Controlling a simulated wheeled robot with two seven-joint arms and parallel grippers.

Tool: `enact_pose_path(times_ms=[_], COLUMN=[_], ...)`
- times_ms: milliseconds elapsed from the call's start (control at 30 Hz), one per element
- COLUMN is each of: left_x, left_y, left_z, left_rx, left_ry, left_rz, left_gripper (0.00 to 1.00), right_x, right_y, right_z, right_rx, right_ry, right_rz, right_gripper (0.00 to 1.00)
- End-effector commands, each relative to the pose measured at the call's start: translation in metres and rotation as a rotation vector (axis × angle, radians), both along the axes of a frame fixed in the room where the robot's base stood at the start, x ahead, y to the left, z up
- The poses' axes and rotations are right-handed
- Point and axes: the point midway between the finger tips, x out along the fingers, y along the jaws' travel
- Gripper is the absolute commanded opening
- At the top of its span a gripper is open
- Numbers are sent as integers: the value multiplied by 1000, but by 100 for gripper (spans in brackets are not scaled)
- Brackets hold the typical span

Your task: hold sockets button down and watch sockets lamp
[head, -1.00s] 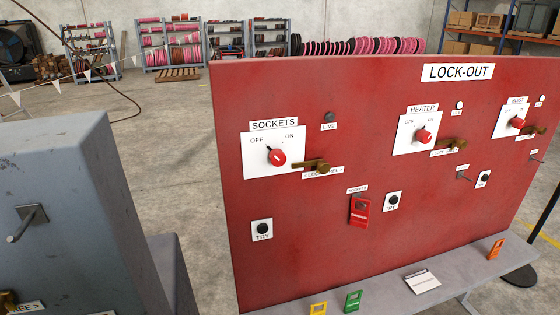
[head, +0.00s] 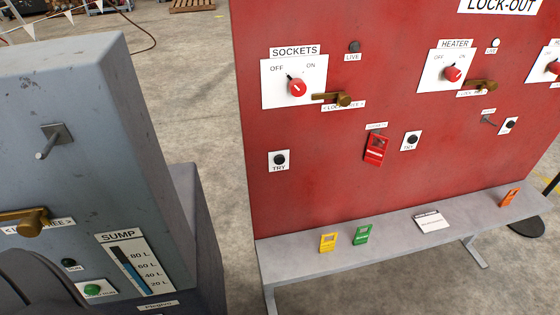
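The sockets TRY button (head: 279,160) is a black round button on a white plate, low on the left of the red lock-out board (head: 320,190). Nothing touches it. The sockets LIVE lamp (head: 354,46) is dark grey and looks unlit. The sockets switch (head: 297,88) has a red knob with its dark pointer towards OFF. A brass lever (head: 335,98) sits right of it. A red padlock (head: 376,149) hangs under a small sockets label. Neither of my grippers shows.
A grey shelf (head: 300,258) below the board carries yellow (head: 327,242), green (head: 362,235) and orange (head: 510,197) tags and a white pad (head: 431,221). A blue-grey machine (head: 90,130) with a sump gauge (head: 135,268) stands at left. The heater lamp (head: 495,43) looks white.

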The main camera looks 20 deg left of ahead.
Motion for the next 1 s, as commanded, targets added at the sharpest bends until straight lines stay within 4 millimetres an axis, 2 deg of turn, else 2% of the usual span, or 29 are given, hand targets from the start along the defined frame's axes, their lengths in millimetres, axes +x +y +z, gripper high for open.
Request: enact_pose_path(times_ms=[200,467,667,1000], left_x=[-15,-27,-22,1], left_y=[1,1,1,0], left_z=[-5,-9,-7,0], left_rx=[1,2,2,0], left_ry=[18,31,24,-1], left_rz=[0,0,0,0], left_gripper=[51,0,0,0], right_x=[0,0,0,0], right_y=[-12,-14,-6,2], right_z=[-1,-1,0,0], right_rx=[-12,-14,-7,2], right_ry=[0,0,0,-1], right_rz=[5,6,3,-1], right_gripper=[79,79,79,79])
